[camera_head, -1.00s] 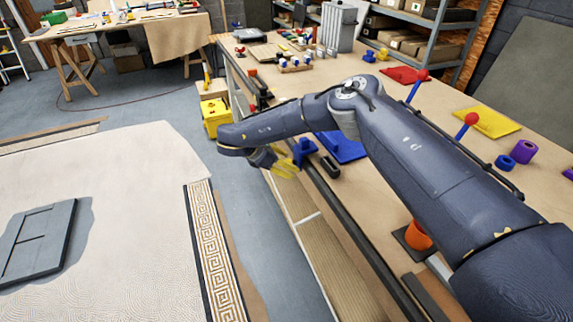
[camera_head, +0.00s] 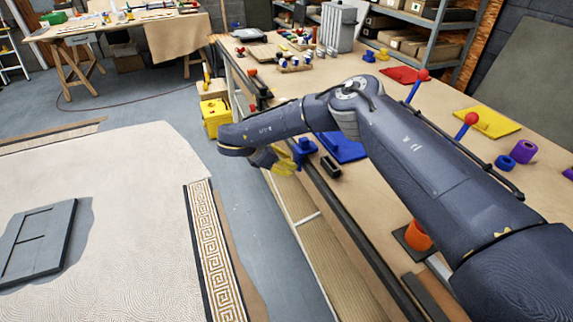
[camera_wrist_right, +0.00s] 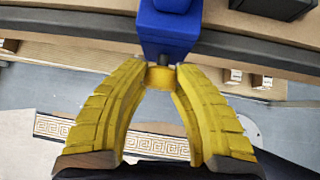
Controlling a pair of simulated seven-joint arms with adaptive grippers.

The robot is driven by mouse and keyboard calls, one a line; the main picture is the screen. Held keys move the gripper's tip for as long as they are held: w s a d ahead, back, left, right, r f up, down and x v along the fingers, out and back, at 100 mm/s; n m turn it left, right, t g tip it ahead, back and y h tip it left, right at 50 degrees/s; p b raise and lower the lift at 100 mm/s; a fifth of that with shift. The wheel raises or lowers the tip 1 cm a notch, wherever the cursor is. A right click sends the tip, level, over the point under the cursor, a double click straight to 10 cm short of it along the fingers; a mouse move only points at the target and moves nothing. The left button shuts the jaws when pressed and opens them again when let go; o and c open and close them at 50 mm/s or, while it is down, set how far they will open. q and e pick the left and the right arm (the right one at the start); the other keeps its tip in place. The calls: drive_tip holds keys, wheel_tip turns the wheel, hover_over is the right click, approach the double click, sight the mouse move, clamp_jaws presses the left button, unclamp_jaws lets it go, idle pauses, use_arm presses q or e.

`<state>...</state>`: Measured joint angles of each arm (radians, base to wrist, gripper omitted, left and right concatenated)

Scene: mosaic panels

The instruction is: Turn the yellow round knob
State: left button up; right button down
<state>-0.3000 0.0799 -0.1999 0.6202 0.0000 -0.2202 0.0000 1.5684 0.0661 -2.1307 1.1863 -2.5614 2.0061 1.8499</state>
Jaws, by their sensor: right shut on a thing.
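The yellow round knob (camera_wrist_right: 161,77) shows in the right wrist view, on a short shaft at the lower end of a blue block (camera_wrist_right: 168,28). My right gripper (camera_head: 284,165) has ridged yellow fingers, which close in on both sides of the knob with their tips. In the head view the blue block (camera_head: 304,147) sits at the table's front edge, just right of the fingers. The knob itself cannot be made out there, among the yellow fingers. My left gripper is not in view.
A black block (camera_head: 330,166) and a blue plate (camera_head: 343,147) lie close to the blue block on the wooden table (camera_head: 367,211). Red-topped levers (camera_head: 471,119) stand further right. A yellow box (camera_head: 216,118) is left of my arm.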

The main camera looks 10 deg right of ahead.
drive_tip(key=shift+a+g, duration=0.1)
drive_tip(key=shift+g, duration=0.2)
drive_tip(key=shift+f+n+g+h, duration=0.15)
drive_tip(key=shift+n+g+h, duration=0.25)
drive_tip(key=shift+n+g, duration=0.85)
drive_tip(key=shift+f+g, duration=0.2)
drive_tip(key=shift+g, duration=0.75)
drive_tip(key=shift+s+a+r+n+g, duration=0.15)
drive_tip(key=shift+n+g, duration=0.1)
drive_tip(key=shift+g, duration=0.05)
drive_tip(key=c, duration=1.3)
unclamp_jaws()
drive_tip(key=shift+a+r, duration=0.1)
drive_tip(key=shift+a, duration=0.1)
drive_tip(key=o, duration=0.3)
drive_tip(key=shift+d, duration=0.2)
drive_tip(key=shift+w+d+r, duration=0.15)
drive_tip(key=shift+w+r, duration=0.05)
